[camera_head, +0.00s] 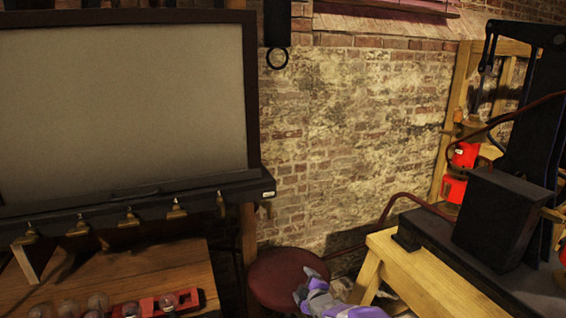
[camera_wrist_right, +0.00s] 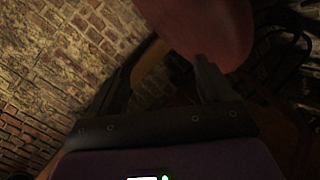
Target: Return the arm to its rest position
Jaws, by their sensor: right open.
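My right arm and gripper (camera_head: 312,284) show at the bottom middle of the head view, purple and grey, in front of a round dark red stool (camera_head: 278,272). In the right wrist view my right gripper (camera_wrist_right: 160,76) has its two dark fingers apart. I see nothing held between them. The red stool seat (camera_wrist_right: 215,22) fills the top of that view, beyond the right finger. My left arm and gripper are in neither view.
A wooden bench (camera_head: 150,268) at lower left bears glass jars (camera_head: 98,302) and a red rack (camera_head: 190,300). Above it hangs a grey board (camera_head: 120,100). At right, a wooden table (camera_head: 415,275) carries a black machine (camera_head: 505,215). A brick wall (camera_head: 345,140) stands behind.

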